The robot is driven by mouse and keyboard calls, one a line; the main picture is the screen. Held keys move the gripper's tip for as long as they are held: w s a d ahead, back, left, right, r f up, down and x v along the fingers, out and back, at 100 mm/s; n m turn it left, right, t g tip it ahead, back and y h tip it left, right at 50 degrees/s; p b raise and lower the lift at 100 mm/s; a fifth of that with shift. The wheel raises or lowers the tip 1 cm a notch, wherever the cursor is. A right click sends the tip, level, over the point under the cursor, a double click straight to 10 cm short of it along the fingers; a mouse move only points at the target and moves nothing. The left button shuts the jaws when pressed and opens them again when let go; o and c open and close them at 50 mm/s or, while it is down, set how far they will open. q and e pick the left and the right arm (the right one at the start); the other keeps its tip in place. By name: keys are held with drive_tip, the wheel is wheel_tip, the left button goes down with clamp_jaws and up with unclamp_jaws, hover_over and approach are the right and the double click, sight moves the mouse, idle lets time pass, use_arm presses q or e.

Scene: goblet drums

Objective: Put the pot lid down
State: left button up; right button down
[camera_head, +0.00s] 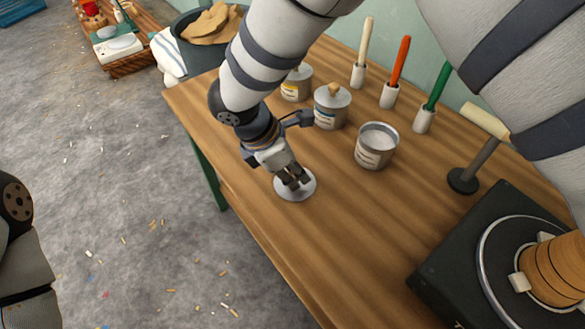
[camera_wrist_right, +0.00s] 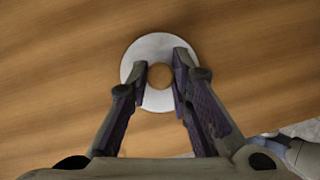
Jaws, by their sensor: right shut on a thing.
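The pot lid (camera_head: 309,190) is a round pale grey disc, low at the wooden table's front edge area. My right gripper (camera_head: 293,182) is above it, shut on its knob. In the right wrist view the lid (camera_wrist_right: 155,46) shows below the fingers, with its round wooden knob (camera_wrist_right: 160,76) between the fingertips (camera_wrist_right: 160,72). I cannot tell whether the lid touches the table or hovers just above it. An open pot (camera_head: 374,157) with pale contents stands to the right of the lid. My left gripper is out of view.
Two lidded pots (camera_head: 331,112) (camera_head: 296,88) stand behind on the workbench (camera_head: 330,240). Several brushes in holders (camera_head: 389,95) line the back. A dark turntable machine (camera_head: 450,250) with a wooden piece sits at the right. The bench around the lid is bare.

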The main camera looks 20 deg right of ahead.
drive_tip(key=c, duration=1.4)
unclamp_jaws()
drive_tip(key=shift+f, duration=0.15)
drive_tip(key=shift+c, duration=0.2)
drive_tip(key=shift+r, duration=0.4)
drive_tip(key=p+v, duration=0.1)
drive_tip(key=v, duration=1)
drive_tip(key=shift+a+r, duration=0.25)
drive_tip(key=shift+s, duration=0.1)
